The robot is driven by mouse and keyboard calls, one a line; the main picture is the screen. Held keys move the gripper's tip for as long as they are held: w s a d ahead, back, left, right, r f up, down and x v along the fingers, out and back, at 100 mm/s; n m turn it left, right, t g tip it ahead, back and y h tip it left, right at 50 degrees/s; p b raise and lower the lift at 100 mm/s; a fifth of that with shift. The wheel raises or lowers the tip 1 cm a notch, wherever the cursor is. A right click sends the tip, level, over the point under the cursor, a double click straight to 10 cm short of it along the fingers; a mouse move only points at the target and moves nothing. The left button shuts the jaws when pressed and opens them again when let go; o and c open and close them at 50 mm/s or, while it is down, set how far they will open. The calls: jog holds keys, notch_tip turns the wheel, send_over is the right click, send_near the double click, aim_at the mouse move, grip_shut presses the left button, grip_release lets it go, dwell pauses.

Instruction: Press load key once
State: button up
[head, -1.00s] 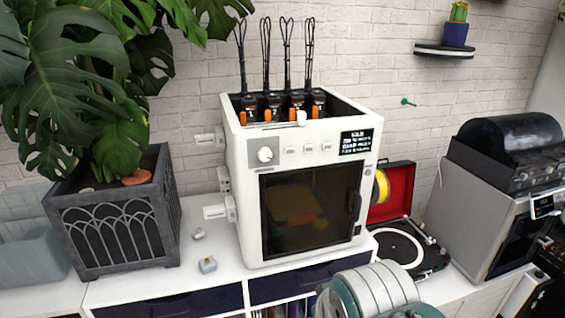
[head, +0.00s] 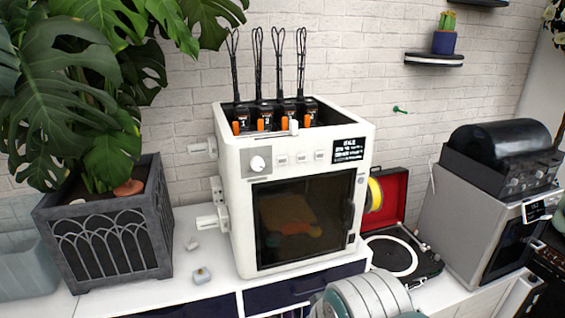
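A white boxy machine (head: 231,225) stands on the white cabinet, with a dark glass door (head: 300,222) in its front. Above the door is a round white knob (head: 257,164) on a grey plate. To its right are several small light keys (head: 301,159), with lettering too small to read, so I cannot tell which is the load key. A black display (head: 351,150) with white text is at the upper right of the front. My arm (head: 365,298) shows at the bottom edge, below and right of the machine. My gripper's fingertips are not visible.
A planter (head: 110,232) with a large leafy plant stands left of the machine. Small loose parts (head: 202,275) lie on the cabinet top (head: 180,295). A turntable (head: 408,258) with an open red lid and a grey machine (head: 460,225) stand to the right.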

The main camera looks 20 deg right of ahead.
grip_shut()
dwell(1.0)
